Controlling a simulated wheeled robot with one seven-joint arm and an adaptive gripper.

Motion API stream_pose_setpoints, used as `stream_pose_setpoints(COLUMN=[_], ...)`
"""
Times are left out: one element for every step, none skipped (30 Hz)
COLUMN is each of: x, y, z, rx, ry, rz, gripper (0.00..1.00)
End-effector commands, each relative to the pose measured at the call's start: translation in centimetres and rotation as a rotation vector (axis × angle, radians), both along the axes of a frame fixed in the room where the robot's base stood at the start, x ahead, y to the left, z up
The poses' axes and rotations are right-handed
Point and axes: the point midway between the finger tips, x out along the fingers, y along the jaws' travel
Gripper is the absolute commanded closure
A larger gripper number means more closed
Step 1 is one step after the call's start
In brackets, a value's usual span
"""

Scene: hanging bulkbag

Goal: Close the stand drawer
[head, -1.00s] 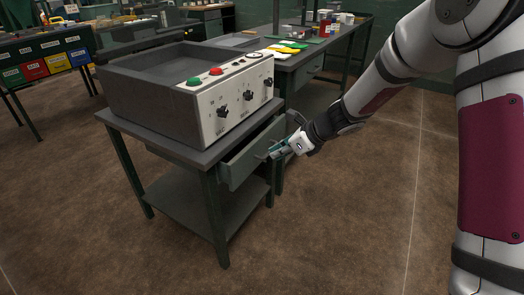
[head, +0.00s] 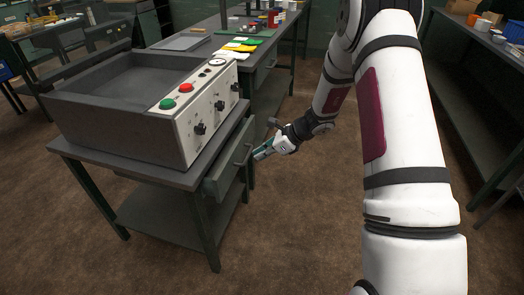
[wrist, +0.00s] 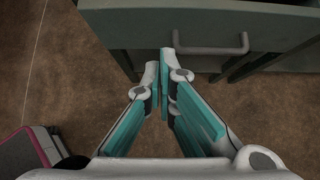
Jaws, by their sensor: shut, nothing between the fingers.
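The stand (head: 136,175) is a dark green table with a lower shelf, carrying a grey control box. Its drawer (head: 217,180) is under the top on the right side. The drawer front stands a little out from the stand, so it looks partly open. The drawer front also shows in the wrist view (wrist: 140,28), with its bar handle (wrist: 210,50). My gripper (head: 257,155) is shut and empty, in front of the drawer. In the wrist view its fingertips (wrist: 165,58) are at the front's lower edge, left of the handle. I cannot tell whether they touch.
The control box (head: 120,105) has a white panel with knobs and red and green buttons. A long workbench (head: 205,43) stands behind the stand. Another bench (head: 480,80) is at the right.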

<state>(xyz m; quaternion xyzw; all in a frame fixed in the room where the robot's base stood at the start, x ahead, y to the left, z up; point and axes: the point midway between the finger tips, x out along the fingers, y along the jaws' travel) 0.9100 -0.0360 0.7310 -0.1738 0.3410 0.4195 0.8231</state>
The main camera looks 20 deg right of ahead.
Motion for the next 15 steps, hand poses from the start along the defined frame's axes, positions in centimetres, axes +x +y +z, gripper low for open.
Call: stream_pose_setpoints(x=[0.4,0.7,1.0,1.2,1.5,1.9,2.1,2.3,2.7,3.0,3.3,3.5,3.7,3.9,4.1], y=[0.7,1.0,1.5,1.9,2.2,2.6,2.9,3.3,3.8,4.2,4.5,5.0,5.2,5.4,5.7], z=[-1.0,-1.4,-1.9,-2.4,-2.8,-3.3,-3.7,-4.1,-4.0,-3.9,-3.9,-3.9,-3.9,-3.9,-3.9], rx=[0.000,0.002,0.002,0.002,0.001,0.000,0.000,0.000,0.000,0.000,0.000,0.000,-0.001,-0.001,-0.001], ry=[0.002,0.002,0.002,0.002,0.002,0.001,0.002,0.002,-0.001,-0.002,-0.002,-0.002,-0.001,-0.002,-0.001], rz=[0.002,0.001,0.003,0.003,0.002,0.002,0.003,0.002,0.004,0.004,0.003,0.003,0.003,0.002,0.001], gripper=[1.00,1.00,1.00,1.00,1.00,1.00,1.00,1.00,1.00,1.00,1.00,1.00,1.00,1.00,1.00])
